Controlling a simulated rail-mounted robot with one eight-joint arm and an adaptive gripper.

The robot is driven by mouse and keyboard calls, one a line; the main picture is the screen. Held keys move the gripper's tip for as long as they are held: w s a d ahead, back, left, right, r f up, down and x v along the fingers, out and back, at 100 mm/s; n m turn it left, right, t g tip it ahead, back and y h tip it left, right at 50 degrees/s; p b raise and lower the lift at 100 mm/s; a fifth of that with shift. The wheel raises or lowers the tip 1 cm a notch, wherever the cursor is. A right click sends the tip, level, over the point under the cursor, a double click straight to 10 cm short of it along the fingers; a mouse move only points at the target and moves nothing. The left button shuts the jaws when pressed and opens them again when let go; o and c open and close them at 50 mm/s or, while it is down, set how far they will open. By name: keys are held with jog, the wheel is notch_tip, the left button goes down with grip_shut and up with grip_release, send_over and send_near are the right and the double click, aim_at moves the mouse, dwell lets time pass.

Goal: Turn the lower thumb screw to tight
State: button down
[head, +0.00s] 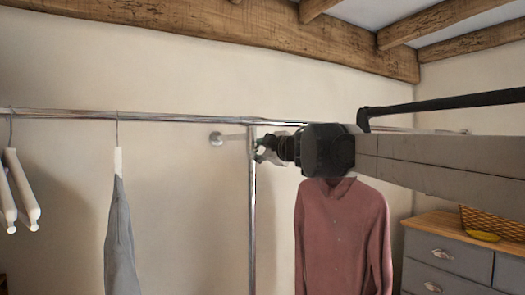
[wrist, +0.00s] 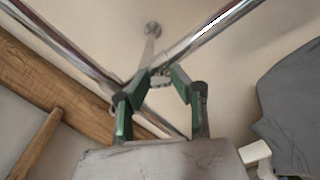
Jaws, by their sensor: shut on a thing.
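My gripper (head: 262,149) is at the chrome upright post (head: 252,215), just below the horizontal rail. In the wrist view its green-edged fingers (wrist: 159,80) close around a small grey metal piece at the joint of the tubes. This piece looks like the thumb screw (wrist: 160,82), mostly hidden between the fingertips. Its turn position cannot be read. A second thumb screw cannot be made out in either view.
The chrome rail (head: 180,116) runs across the wall. A wall flange (head: 216,139) braces the post. A red shirt (head: 342,235) hangs close below my arm. A grey garment (head: 119,245) and white hangers (head: 28,190) hang left. A grey dresser (head: 455,262) stands right.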

jog(key=m, duration=1.1)
jog(key=shift+m+b, duration=0.4)
dwell(0.3)
jog(key=c, duration=1.5)
grip_release()
jog(key=shift+s, duration=0.1)
jog(key=v, duration=1.2)
jog(key=shift+f, duration=0.1)
